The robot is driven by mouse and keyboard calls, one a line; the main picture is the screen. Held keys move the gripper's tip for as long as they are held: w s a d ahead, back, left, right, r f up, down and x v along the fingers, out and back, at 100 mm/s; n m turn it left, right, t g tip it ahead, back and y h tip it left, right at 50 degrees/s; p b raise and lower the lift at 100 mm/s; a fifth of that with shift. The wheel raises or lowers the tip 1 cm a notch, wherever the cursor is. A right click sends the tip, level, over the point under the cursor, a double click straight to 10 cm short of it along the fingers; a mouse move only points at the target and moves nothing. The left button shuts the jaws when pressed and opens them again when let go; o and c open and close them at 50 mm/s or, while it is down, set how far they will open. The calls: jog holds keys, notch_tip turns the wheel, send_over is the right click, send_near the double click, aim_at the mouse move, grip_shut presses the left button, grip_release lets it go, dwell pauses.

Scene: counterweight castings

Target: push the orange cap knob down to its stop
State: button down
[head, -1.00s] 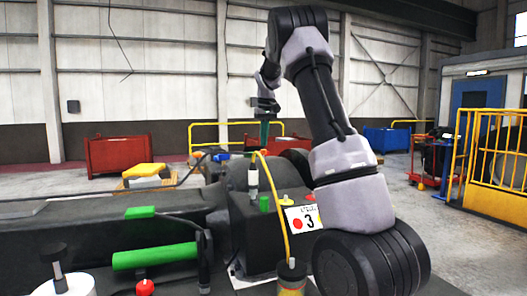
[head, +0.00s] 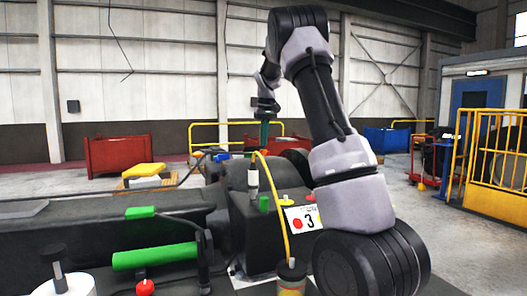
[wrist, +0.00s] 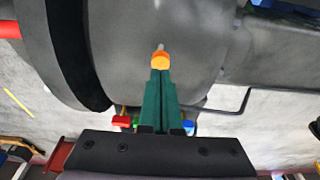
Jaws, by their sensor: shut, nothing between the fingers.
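The orange cap knob (wrist: 160,61) sits on a dark grey rounded casting (wrist: 205,40), with a small pale stem showing beyond it in the wrist view. My gripper (wrist: 160,73) has its green fingers shut together with nothing between them. The fingertips lie right at the near edge of the knob in that view and partly overlap it; I cannot tell whether they touch. In the head view my gripper (head: 264,145) points down over the dark casting (head: 236,178), and the knob is too small there to make out clearly.
Red (wrist: 121,121) and blue (wrist: 188,127) parts lie beside the fingers in the wrist view. A bent dark rod (wrist: 235,105) is to their right. In the head view a yellow hose (head: 278,205) rises in front of the casting, near a green cylinder (head: 155,257).

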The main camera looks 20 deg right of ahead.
jog(key=shift+f, duration=0.4)
jog(key=shift+f, duration=1.15)
jog(key=shift+r, duration=0.1)
dwell(0.4)
jog(key=shift+r, duration=1.4)
jog(key=shift+r, duration=0.1)
jog(key=shift+r, duration=2.45)
